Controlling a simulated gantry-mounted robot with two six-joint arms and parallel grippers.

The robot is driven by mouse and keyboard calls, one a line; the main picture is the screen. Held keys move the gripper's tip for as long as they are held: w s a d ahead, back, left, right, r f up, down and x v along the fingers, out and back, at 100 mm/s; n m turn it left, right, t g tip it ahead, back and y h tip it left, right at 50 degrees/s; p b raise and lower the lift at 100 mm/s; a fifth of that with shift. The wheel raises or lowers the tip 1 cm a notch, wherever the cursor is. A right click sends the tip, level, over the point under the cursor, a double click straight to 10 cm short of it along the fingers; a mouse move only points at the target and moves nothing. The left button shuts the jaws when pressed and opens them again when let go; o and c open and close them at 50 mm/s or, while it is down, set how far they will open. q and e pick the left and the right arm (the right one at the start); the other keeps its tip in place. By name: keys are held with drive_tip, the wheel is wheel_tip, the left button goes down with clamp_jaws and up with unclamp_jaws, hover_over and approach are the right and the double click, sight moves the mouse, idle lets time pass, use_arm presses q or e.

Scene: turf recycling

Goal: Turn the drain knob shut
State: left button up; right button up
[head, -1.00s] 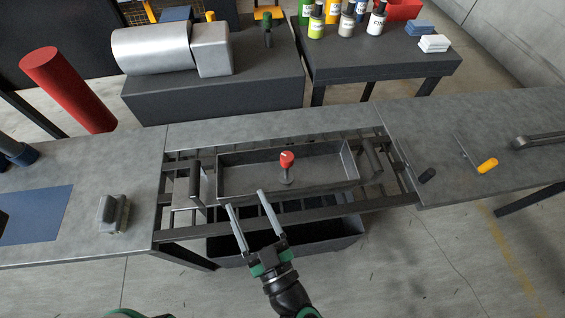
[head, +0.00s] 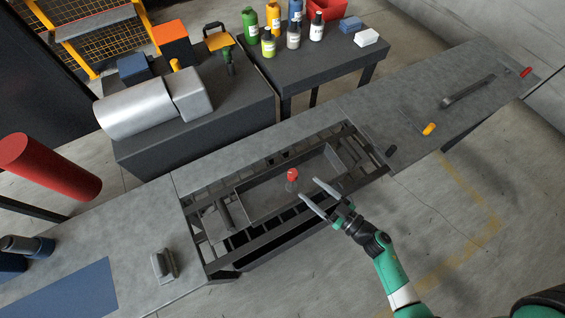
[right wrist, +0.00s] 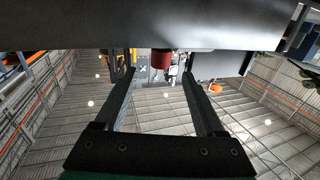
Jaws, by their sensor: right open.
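The drain knob (head: 292,175) has a red top on a grey stem and stands upright in a shallow dark metal tray (head: 262,192) set in the bench frame. My right gripper (head: 308,190) is open and empty, just right of the knob in the head view. Its fingers point toward the knob, apart from it. In the right wrist view a dark red cylindrical top (right wrist: 162,62), which looks like the knob, shows between the open fingers (right wrist: 165,75), beyond a dark edge. My left gripper is not in view.
Dark handles stand beside the tray, one at its left (head: 224,208). A grey block (head: 164,266) sits on the left bench. Open floor lies in front.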

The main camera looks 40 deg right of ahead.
sight(289, 171)
drive_tip(key=w+b, duration=0.1)
drive_tip(key=w, duration=0.3)
drive_tip(key=w+b, duration=0.1)
drive_tip(key=w, duration=0.2)
drive_tip(key=w+a+b, duration=0.1)
drive_tip(key=w, duration=0.3)
drive_tip(key=shift+w, duration=0.35)
drive_tip(key=shift+c, duration=0.4)
clamp_jaws()
